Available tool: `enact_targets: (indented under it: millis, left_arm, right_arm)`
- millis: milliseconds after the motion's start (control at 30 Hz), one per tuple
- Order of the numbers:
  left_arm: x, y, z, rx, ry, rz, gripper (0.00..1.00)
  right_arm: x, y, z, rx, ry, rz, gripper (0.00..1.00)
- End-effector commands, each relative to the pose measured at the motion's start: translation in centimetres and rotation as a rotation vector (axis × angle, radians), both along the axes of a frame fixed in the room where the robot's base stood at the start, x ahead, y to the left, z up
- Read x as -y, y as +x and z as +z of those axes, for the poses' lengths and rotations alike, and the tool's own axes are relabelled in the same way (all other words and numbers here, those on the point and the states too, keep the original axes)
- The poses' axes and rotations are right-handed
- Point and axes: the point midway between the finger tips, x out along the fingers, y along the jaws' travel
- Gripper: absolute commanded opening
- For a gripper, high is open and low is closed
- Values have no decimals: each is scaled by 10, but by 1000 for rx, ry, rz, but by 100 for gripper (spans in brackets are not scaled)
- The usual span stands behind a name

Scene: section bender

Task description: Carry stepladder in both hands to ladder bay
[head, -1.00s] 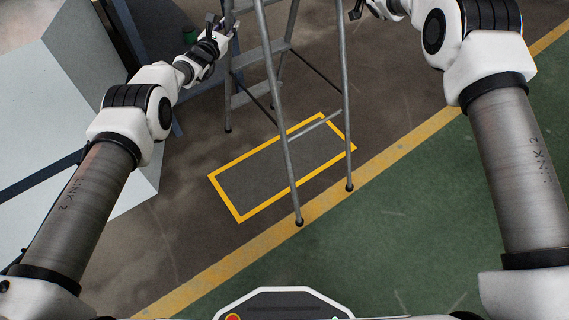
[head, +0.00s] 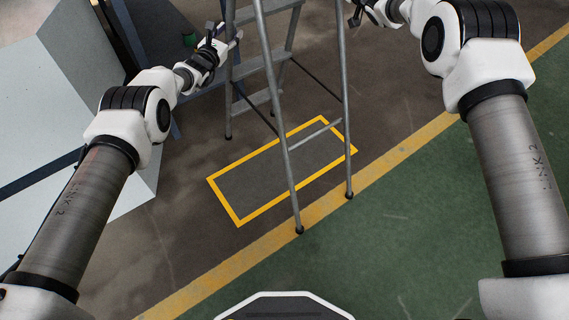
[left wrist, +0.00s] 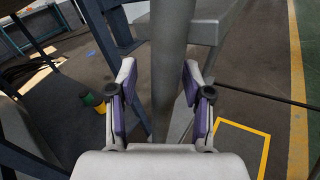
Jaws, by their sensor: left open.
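The grey metal stepladder (head: 271,100) stands upright and spread in the head view, its top cut off. Two near feet appear over the yellow floor line and a far foot beyond the yellow-outlined rectangle (head: 225,204), probably the ladder bay. I cannot tell whether the feet touch the floor. My left gripper (head: 226,36) is at the ladder's far left leg. In the left wrist view its fingers (left wrist: 157,70) are spread, with the grey leg (left wrist: 173,45) showing between them. My right gripper (head: 356,12) is beside the right leg at the top edge; its jaw state is unclear.
A pale panel or machine body (head: 75,100) stands at the left. A green cylinder (head: 189,40) is behind my left gripper, with a yellow one beside it in the left wrist view (left wrist: 99,106). Green floor (head: 420,235) lies open at the lower right.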

Motion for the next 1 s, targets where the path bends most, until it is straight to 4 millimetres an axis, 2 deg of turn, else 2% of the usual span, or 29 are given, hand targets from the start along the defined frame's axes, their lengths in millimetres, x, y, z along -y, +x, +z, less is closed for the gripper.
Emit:
enact_targets:
  millis: [267, 600, 700, 867, 1000]
  left_arm:
    - [-12, -29, 1, -3, -1, 4, 50]
    - [-35, -91, 3, 1, -2, 4, 50]
    - [-39, -104, 3, 2, -2, 3, 50]
    - [-41, -110, 3, 4, -2, 2, 50]
    - [-41, -109, 3, 4, -2, 2, 50]
  right_arm:
    - [0, 0, 0, 1, 0, -1, 46]
    - [0, 0, 1, 1, 0, 0, 46]
    - [0, 0, 1, 1, 0, -1, 46]
    - [2, -3, 1, 0, 0, 1, 46]
    - [8, -16, 2, -1, 1, 0, 46]
